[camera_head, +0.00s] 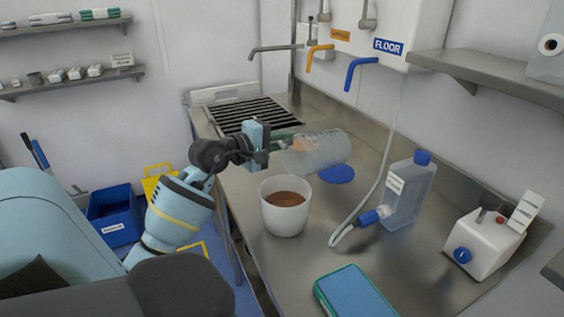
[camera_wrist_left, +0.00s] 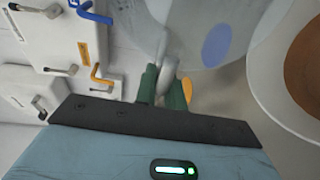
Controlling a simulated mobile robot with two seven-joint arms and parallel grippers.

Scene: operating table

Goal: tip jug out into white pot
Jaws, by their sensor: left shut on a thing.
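The clear jug (camera_head: 322,150) is tipped far over, nearly on its side, above the steel counter, behind the white pot. A little brownish tint shows at its left end. My left gripper (camera_head: 277,146) is shut on the jug's handle; the green fingers and handle also show in the left wrist view (camera_wrist_left: 165,80). The white pot (camera_head: 284,222) stands upright on the counter, with brown contents inside. Its rim shows at the right edge of the left wrist view (camera_wrist_left: 262,95). I cannot tell whether anything flows from the jug. My right gripper is not in view.
A blue disc (camera_head: 336,174) lies on the counter near the jug. A clear bottle with a blue cap (camera_head: 408,192) and hose stands to the right. A white device (camera_head: 485,243) and a teal-edged tablet (camera_head: 354,293) are nearer. A drain grille (camera_head: 255,114) lies behind.

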